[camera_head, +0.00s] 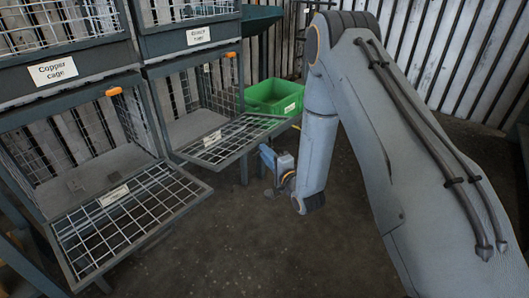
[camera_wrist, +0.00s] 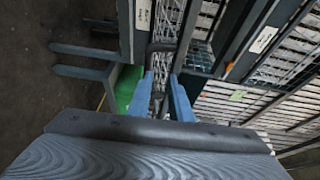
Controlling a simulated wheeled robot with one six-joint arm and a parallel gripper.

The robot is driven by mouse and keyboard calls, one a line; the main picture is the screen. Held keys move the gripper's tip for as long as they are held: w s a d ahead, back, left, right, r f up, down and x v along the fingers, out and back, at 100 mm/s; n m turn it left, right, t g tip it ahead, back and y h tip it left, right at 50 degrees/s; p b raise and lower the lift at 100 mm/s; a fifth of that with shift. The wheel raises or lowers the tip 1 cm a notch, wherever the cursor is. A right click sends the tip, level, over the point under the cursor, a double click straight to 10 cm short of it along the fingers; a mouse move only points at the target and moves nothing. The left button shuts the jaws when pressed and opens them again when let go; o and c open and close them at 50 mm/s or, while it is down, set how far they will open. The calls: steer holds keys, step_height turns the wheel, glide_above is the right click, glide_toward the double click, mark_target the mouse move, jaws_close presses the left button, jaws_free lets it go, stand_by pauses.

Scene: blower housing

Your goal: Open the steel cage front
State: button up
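Two lower cages have wire mesh fronts folded down flat: the left front (camera_head: 125,222) and the right front (camera_head: 232,140). Each front carries a small label too small to read. I cannot tell which cage is the steel one. The upper left cage (camera_head: 68,30) is marked "Copper cage", and its front is up. My gripper (camera_head: 268,160) hangs just past the outer right corner of the right front. In the wrist view its two blue fingers (camera_wrist: 162,95) stand apart, with a dark bar (camera_wrist: 163,47) showing beyond and between them. I cannot tell if they touch it.
An orange tab (camera_head: 113,91) sits on the left lower cage and another (camera_head: 230,54) on the right one. A green bin (camera_head: 275,96) stands behind the right front. Slatted walls close the back. The floor (camera_head: 250,245) in front is clear.

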steer(key=r+p+v, duration=0.1)
steer(key=p+v, duration=0.5)
steer(key=v, duration=0.6)
steer(key=shift+s, duration=0.35)
stand_by(0.6)
steer(key=shift+w+d, duration=0.1)
stand_by(0.7)
steer(key=w+r+n+g+h, duration=0.3)
steer(key=w+r+n+g, duration=0.1)
steer(key=r+n, duration=0.1)
steer(key=s+r+n+g+h, duration=0.2)
steer(key=s+r+n+g, duration=0.15)
steer(key=s+r, duration=0.2)
steer(key=s+r+n+g+h, duration=0.1)
steer(key=s+r+n+g, duration=0.45)
steer(key=s, duration=0.95)
steer(key=s+r+n+g+h, duration=0.1)
steer(key=s+r+g, duration=0.2)
steer(key=s+r, duration=0.85)
steer(key=s+d+r+m+p, duration=0.2)
steer(key=d+r+p, duration=0.3)
steer(key=d+p, duration=0.4)
steer(key=p, duration=0.7)
steer(key=shift+s+r+p, duration=0.25)
steer(key=shift+r+p, duration=0.05)
